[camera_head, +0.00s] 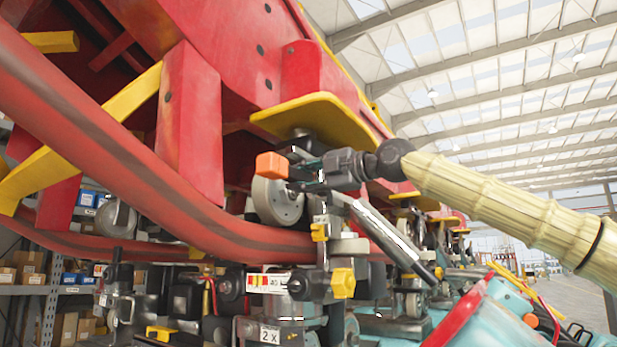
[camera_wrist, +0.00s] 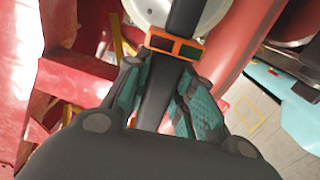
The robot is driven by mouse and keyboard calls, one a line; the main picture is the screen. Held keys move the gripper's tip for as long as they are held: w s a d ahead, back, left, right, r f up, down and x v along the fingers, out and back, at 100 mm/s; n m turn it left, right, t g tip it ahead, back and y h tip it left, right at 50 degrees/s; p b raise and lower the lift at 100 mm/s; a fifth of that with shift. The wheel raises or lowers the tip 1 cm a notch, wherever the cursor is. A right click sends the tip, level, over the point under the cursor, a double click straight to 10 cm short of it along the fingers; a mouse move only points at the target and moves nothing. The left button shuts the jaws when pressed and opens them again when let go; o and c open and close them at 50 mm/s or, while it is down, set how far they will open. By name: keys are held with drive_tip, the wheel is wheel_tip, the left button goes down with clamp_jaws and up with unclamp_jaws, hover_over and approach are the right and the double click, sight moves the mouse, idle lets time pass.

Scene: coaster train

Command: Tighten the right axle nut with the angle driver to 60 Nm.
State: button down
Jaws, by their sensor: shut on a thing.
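My gripper (camera_head: 308,170) is shut on the dark handle of the angle driver, whose orange block (camera_head: 272,165) shows at the fingers' left. In the wrist view, the teal fingers of my gripper (camera_wrist: 163,92) lie on both sides of the driver's black body (camera_wrist: 158,88). An orange-framed part of it (camera_wrist: 174,45) sits just beyond the fingertips. The black shaft runs on up across a pale round wheel. A grey wheel (camera_head: 278,203) stands just below the orange block in the head view. I cannot make out the right axle nut or whether the driver touches it.
The red tubular rail (camera_head: 150,180) curves close below and left of my gripper. The red car frame with a yellow plate (camera_head: 318,115) hangs just above. Wheel assemblies and a yellow knob (camera_head: 343,283) crowd the space below. Shelves with boxes (camera_head: 30,265) stand at left.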

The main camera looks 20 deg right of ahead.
drive_tip(key=shift+w+a+r, duration=0.25)
drive_tip(key=shift+w+a, duration=0.05)
drive_tip(key=shift+a, duration=0.2)
drive_tip(key=shift+w+a, duration=0.3)
drive_tip(key=shift+w, duration=0.2)
drive_tip(key=shift+s, duration=0.15)
drive_tip(key=shift+a, duration=0.1)
drive_tip(key=shift+w, duration=0.2)
